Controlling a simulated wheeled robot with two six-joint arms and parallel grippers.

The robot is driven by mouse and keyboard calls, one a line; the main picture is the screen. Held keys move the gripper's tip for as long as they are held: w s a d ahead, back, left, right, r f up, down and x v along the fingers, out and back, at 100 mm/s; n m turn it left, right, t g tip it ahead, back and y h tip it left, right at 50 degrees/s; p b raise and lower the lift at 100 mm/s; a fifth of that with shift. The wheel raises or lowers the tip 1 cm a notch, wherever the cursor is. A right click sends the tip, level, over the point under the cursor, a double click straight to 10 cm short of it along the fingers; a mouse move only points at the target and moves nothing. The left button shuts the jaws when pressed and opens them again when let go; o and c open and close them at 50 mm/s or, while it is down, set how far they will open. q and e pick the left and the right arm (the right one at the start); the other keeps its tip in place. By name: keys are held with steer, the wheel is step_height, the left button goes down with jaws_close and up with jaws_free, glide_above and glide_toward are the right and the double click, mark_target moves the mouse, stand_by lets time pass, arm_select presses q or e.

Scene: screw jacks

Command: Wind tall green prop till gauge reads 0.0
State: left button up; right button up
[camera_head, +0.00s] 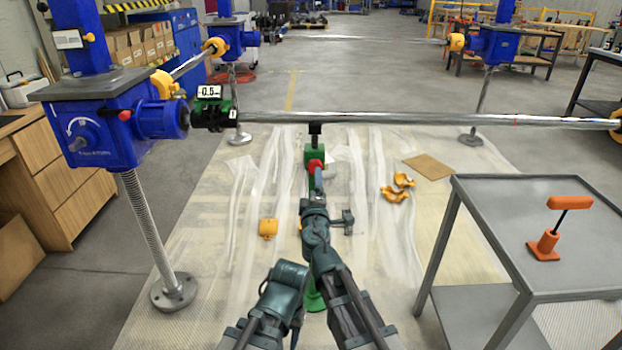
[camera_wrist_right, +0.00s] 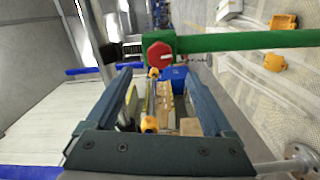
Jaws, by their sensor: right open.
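The tall green prop (camera_head: 313,152) stands upright under the long horizontal pipe (camera_head: 400,118), its dark head at the pipe's underside; I cannot tell whether they touch. A red hexagonal knob (camera_head: 315,165) sits on its side. In the right wrist view the green post (camera_wrist_right: 255,41) lies sideways, with the red knob (camera_wrist_right: 158,54) ahead. My right gripper (camera_wrist_right: 158,72) is open, its two fingers either side of the knob's line, empty. The gauge (camera_head: 208,92) on the pipe's left end appears to read 0.5, with a small mark after it.
A blue jack stand (camera_head: 92,128) stands at left. A grey table (camera_head: 480,215) at right carries an orange tool (camera_head: 545,243). Yellow clamps (camera_head: 396,190) and a brown sheet (camera_head: 428,166) lie on the plastic-covered floor.

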mark_target(315, 165)
steer(key=s, duration=0.4)
stand_by(1.9)
steer(key=n, duration=1.2)
steer(key=shift+d+r, duration=0.1)
steer(key=shift+r, duration=0.05)
steer(key=w, duration=1.3)
steer(key=shift+w, duration=0.4)
